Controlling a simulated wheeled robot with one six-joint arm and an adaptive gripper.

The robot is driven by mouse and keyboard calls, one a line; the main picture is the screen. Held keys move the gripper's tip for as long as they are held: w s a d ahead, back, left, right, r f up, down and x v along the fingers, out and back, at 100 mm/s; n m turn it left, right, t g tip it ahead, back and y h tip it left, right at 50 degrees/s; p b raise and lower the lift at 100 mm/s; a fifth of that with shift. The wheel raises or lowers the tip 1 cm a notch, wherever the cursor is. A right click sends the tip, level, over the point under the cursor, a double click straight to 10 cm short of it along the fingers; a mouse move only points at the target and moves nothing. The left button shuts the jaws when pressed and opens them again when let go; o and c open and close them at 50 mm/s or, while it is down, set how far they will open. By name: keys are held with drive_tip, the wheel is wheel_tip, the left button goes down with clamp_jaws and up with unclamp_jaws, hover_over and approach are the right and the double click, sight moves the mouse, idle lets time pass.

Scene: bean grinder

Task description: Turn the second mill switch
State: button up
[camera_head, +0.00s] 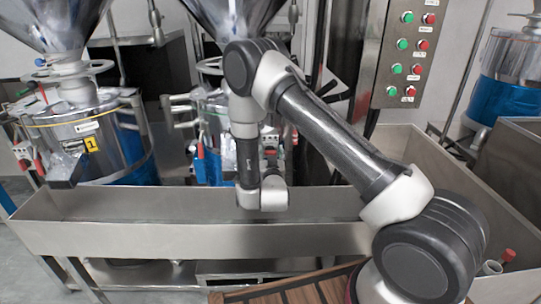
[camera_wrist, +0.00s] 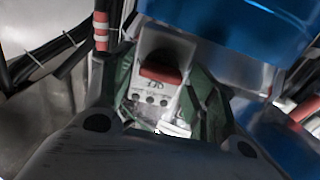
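The second mill (camera_head: 212,120) stands behind the trough in the head view, partly hidden by my arm. Its switch (camera_wrist: 160,74) shows in the wrist view as a red piece on a pale plate (camera_wrist: 150,92) with dark holes and an upside-down "OFF" label. My gripper (camera_wrist: 158,108) is close in front of the switch, with its dark fingers apart on either side of the plate. I see nothing held between them. Whether a finger touches the switch cannot be told. In the head view my wrist hides the fingers and the switch.
The first mill (camera_head: 95,135), with a yellow "1" label, stands at the left. A steel trough (camera_head: 190,238) runs across the front. A panel (camera_head: 405,55) with several green and red buttons is right of the arm. A blue surface (camera_wrist: 230,30) lies close beyond the gripper.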

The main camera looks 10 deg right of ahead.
drive_tip(key=c, duration=0.7)
drive_tip(key=shift+n, duration=0.3)
drive_tip(key=n, duration=0.3)
drive_tip(key=shift+a+n, duration=0.1)
drive_tip(key=shift+n, duration=0.3)
drive_tip(key=n, duration=0.4)
drive_tip(key=shift+a+f, duration=0.1)
drive_tip(key=n, duration=0.5)
drive_tip(key=shift+f+n, duration=0.2)
drive_tip(key=shift+n, duration=2)
